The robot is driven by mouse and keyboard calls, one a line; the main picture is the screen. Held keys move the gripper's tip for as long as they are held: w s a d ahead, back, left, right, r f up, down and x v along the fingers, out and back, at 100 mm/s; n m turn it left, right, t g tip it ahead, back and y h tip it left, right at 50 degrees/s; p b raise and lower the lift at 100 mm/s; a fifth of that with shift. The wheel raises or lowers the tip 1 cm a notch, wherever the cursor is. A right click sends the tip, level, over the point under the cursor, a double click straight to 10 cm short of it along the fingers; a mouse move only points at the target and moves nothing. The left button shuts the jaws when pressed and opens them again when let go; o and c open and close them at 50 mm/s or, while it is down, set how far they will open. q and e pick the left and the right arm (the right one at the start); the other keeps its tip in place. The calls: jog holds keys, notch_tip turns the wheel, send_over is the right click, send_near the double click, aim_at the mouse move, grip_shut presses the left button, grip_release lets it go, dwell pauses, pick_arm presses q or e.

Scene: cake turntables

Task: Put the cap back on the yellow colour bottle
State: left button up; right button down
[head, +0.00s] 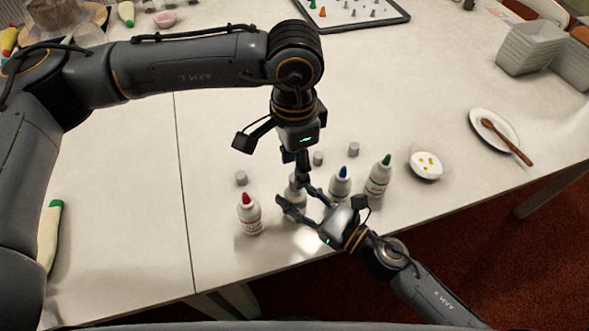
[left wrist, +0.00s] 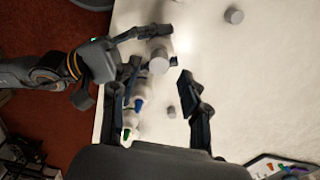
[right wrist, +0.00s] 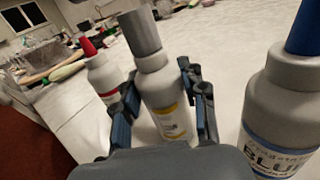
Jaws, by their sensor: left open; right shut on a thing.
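The yellow colour bottle (right wrist: 165,100) stands upright between the fingers of my right gripper (right wrist: 158,105), which is shut on it. A grey cap (right wrist: 139,32) sits on top of this bottle, over the nozzle. The left wrist view shows the cap from above (left wrist: 158,62). Whether it is fully seated I cannot tell. My left gripper (left wrist: 160,82) is open above and around the bottle top, its fingers apart from the cap. In the head view the bottle (head: 295,187) is mostly hidden by both grippers; my left gripper (head: 303,180) comes down from above, my right (head: 300,205) from the front right.
A red-tipped bottle (head: 249,214) stands left of the yellow one; blue-tipped (head: 340,185) and green-tipped (head: 378,178) bottles stand to the right. Loose grey caps lie behind them (head: 241,177), (head: 318,158), (head: 354,149). A small white dish (head: 426,177) is further right. The table's left-front area is clear.

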pick_arm(q)
jog(key=shift+r, duration=0.6)
jog(key=shift+c, duration=0.4)
